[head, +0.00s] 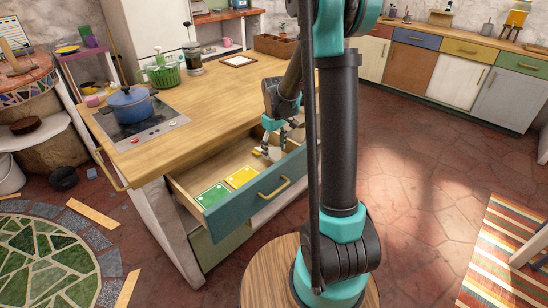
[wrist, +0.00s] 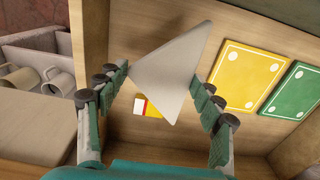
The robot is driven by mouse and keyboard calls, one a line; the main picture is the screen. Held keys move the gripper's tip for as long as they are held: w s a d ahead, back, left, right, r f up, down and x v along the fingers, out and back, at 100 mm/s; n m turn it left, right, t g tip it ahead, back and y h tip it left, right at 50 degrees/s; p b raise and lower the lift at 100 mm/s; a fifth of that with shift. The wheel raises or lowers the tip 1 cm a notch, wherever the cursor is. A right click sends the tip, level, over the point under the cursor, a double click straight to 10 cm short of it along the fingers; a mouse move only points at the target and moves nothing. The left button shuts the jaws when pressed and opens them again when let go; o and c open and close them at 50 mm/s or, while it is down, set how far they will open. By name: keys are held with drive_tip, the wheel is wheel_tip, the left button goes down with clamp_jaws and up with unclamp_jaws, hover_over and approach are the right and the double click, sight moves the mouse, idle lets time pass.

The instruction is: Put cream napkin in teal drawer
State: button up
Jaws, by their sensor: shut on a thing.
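The cream napkin (wrist: 172,72) is a stiff, pale, folded wedge between the fingers of my gripper (wrist: 160,80) in the wrist view. My gripper is shut on it. The teal drawer (head: 252,209) stands pulled open below the counter in the head view. My gripper (head: 270,145) points down over the back right part of its wooden interior. The napkin cannot be made out clearly in the head view. In the wrist view the napkin appears above the drawer floor; whether it touches the floor I cannot tell.
A yellow card-like item (head: 241,177) and a green one (head: 212,195) lie flat in the drawer. A small red, white and yellow item (wrist: 148,107) lies under the napkin. Mugs (wrist: 57,82) sit in a neighbouring compartment. A blue pot (head: 130,105) stands on the cooktop.

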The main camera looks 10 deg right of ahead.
sight(274, 151)
wheel_tip(274, 151, down, 4)
drive_tip(key=shift+r, duration=0.2)
drive_tip(key=shift+c, duration=0.4)
drive_tip(key=shift+f, duration=0.35)
drive_tip(key=shift+c, duration=1)
drive_tip(key=o, duration=1.2)
drive_tip(key=shift+r, duration=0.1)
wheel_tip(274, 151, up, 12)
drive_tip(key=shift+f, duration=0.1)
